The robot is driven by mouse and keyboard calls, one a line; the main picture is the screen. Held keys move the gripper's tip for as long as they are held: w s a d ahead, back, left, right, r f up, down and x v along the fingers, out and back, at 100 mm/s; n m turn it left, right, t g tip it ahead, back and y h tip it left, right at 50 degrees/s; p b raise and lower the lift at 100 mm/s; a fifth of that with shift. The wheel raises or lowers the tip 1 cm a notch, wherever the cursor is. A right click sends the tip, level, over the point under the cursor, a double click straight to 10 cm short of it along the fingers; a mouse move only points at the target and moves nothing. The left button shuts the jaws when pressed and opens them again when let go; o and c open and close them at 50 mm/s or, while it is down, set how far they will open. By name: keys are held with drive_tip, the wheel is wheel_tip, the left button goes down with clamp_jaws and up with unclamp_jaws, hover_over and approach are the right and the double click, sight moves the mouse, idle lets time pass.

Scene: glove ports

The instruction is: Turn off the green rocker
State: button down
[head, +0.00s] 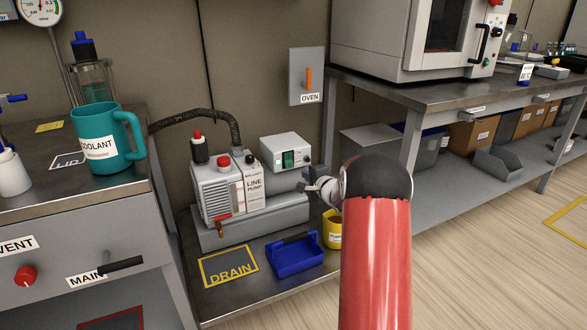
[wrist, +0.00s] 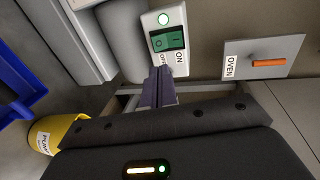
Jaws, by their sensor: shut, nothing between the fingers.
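The green rocker (head: 288,159) is on the front of a white switch box (head: 287,140) behind the line pump. I cannot tell which side of the rocker is pressed in. My gripper (wrist: 160,73) is shut and empty, its fingertips just in front of the box near the OFF label. I cannot tell whether they touch it. In the head view my gripper (head: 312,187) is right of and below the box, partly hidden by my red arm.
The line pump (head: 228,190) with its hose stands left of the box. A blue tray (head: 294,255) and a yellow cup (head: 332,229) sit in front on the low bench. An oven switch plate (head: 307,76) is on the wall above; the workbench (head: 430,82) stands right.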

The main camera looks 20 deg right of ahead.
sight(290, 165)
drive_tip(key=x, duration=1.1)
